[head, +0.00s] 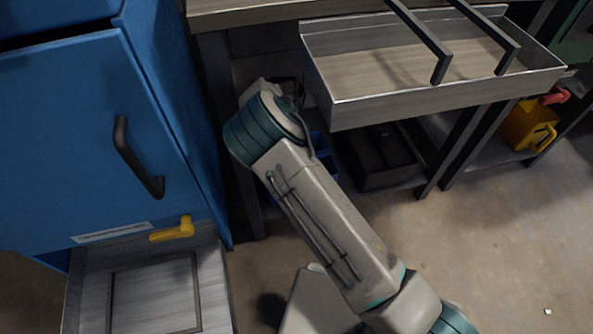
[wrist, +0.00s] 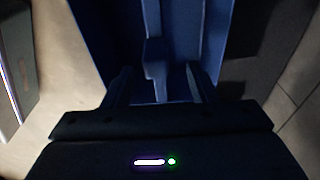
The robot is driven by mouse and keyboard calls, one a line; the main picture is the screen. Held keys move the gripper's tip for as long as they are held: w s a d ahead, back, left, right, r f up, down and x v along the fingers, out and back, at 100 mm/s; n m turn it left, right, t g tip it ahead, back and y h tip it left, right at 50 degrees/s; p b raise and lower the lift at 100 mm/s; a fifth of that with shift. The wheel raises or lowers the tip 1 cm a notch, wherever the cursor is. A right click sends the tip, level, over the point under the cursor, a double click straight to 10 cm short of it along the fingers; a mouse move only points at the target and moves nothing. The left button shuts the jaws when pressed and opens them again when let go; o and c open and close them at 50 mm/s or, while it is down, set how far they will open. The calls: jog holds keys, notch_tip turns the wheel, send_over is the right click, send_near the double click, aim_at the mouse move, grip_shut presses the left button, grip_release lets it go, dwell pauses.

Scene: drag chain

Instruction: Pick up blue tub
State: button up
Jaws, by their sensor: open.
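The blue tub (head: 321,150) is mostly hidden behind my arm in the head view; a part of it shows under the workbench. In the wrist view the blue tub (wrist: 205,25) fills the upper middle, dark and shadowed, with an upright blue part in its centre. My gripper (wrist: 158,82) is open in the wrist view. Its two fingers reach to the near part of the tub, one on each side of the central blue part. I cannot tell whether they touch it. In the head view my gripper is hidden behind my arm.
A metal drawer (head: 440,94) with dark handles juts out above the lower shelf. A black bin (head: 378,158) stands right of the tub. A blue cabinet (head: 75,140) stands at left. A yellow container (head: 527,127) stands at far right.

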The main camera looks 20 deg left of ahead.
jog(key=shift+d+f+b, duration=0.15)
jog(key=shift+f+b, duration=0.8)
jog(key=shift+f, duration=0.4)
jog(key=shift+d+f+b, duration=0.15)
jog(key=shift+f+b, duration=0.75)
jog(key=shift+f, duration=0.45)
jog(key=shift+r, duration=0.1)
grip_shut()
